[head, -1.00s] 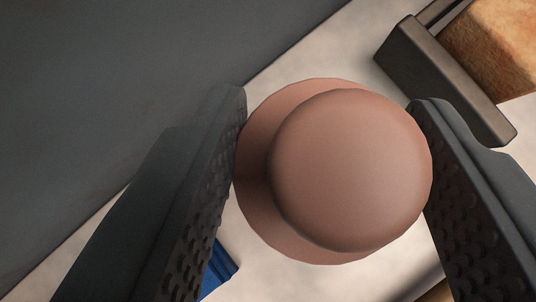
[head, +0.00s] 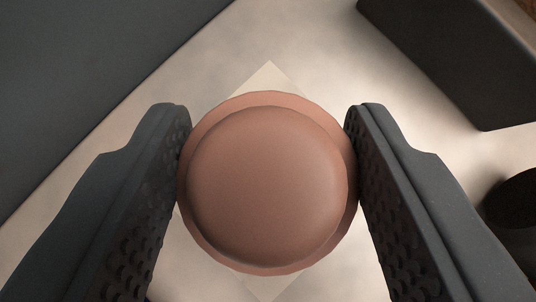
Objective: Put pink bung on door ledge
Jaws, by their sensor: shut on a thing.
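The pink bung (head: 268,185) is a round, dull pink-brown plug with a wider rim behind its domed end. It fills the middle of the head view. My gripper (head: 268,150) is shut on it, with one dark textured finger against its left side and the other against its right. Behind the bung is a pale surface with a lighter, diamond-shaped patch (head: 269,78), mostly hidden by the bung. I cannot tell whether the bung touches that surface, or whether the surface is the door ledge.
A large dark grey surface (head: 80,80) fills the upper left, with a diagonal edge along the pale surface. A dark block (head: 450,60) stands at the upper right. A dark round thing (head: 515,205) is cut off at the right edge.

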